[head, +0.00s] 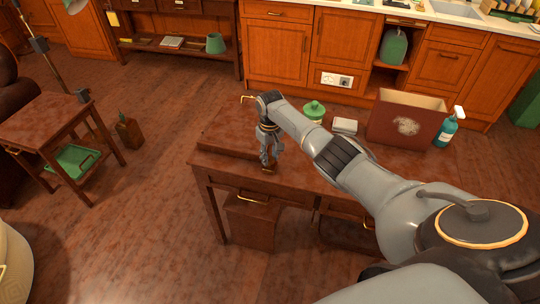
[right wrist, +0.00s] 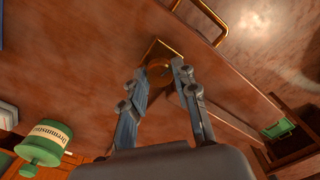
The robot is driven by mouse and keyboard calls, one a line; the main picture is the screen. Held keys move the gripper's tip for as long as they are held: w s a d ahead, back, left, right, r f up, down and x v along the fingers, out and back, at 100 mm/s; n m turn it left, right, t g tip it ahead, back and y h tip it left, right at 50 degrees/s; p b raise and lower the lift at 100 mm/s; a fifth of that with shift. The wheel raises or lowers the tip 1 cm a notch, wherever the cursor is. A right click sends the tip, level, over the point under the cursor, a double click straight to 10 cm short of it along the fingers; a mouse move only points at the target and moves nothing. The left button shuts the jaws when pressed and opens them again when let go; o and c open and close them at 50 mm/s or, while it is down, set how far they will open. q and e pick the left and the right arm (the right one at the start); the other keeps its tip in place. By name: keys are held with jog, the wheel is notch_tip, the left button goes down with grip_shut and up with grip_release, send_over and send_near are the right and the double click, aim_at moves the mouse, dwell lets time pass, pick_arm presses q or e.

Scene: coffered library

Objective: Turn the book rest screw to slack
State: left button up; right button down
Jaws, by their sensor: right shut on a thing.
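The book rest screw (right wrist: 158,72) is a round brown knob on a square brass plate (right wrist: 172,50). My right gripper (right wrist: 160,78) has its two fingers on either side of the knob, shut on it. In the head view my right gripper (head: 268,160) points down at the front edge of the desk, with the screw mostly hidden under it. The book rest (head: 222,128) appears as a reddish-brown board on the left part of the desk top. I cannot tell how far the screw is turned. My left gripper is not in view.
On the desk (head: 300,182) stand a green-lidded jar (head: 314,110), a small pale block (head: 345,126), a brown box (head: 402,120) and a spray bottle (head: 447,130). A side table (head: 50,118) with a green tray stands left.

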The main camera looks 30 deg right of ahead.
jog(key=n, duration=0.4)
jog(key=shift+n, duration=0.3)
jog(key=n, duration=0.5)
jog(key=n+b, duration=0.1)
jog(key=n, duration=0.4)
jog(key=shift+n, duration=0.4)
jog(key=n, duration=0.4)
jog(key=shift+n+b, duration=0.3)
jog(key=shift+b, duration=0.1)
jog(key=c, duration=1.3)
grip_release()
